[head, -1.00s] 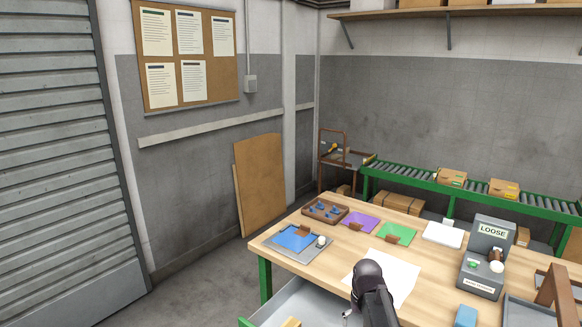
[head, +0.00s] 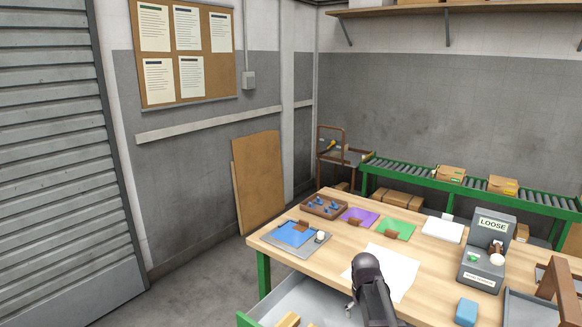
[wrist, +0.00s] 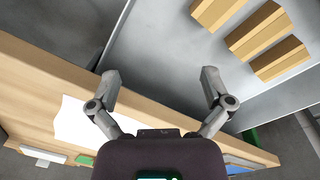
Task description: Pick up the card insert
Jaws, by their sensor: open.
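My gripper (wrist: 160,77) is open and empty, its two fingers spread over the grey open drawer (wrist: 150,45) in the wrist view. Several tan card-coloured blocks (wrist: 256,37) lie in the drawer, ahead and right of the fingers, apart from them. I cannot tell for sure which piece is the card insert. In the head view, my gripper (head: 350,304) points down at the table's front edge, mostly hidden behind my own wrist. Tan pieces (head: 289,319) show in the drawer at the bottom edge, left of my gripper.
The wooden table (head: 330,240) holds a white sheet (head: 400,272), a blue card on a grey board (head: 295,234), purple (head: 359,216) and green (head: 397,228) pieces, a brown tray (head: 324,207) and a grey LOOSE device (head: 484,268). A blue block (head: 466,312) lies at front right.

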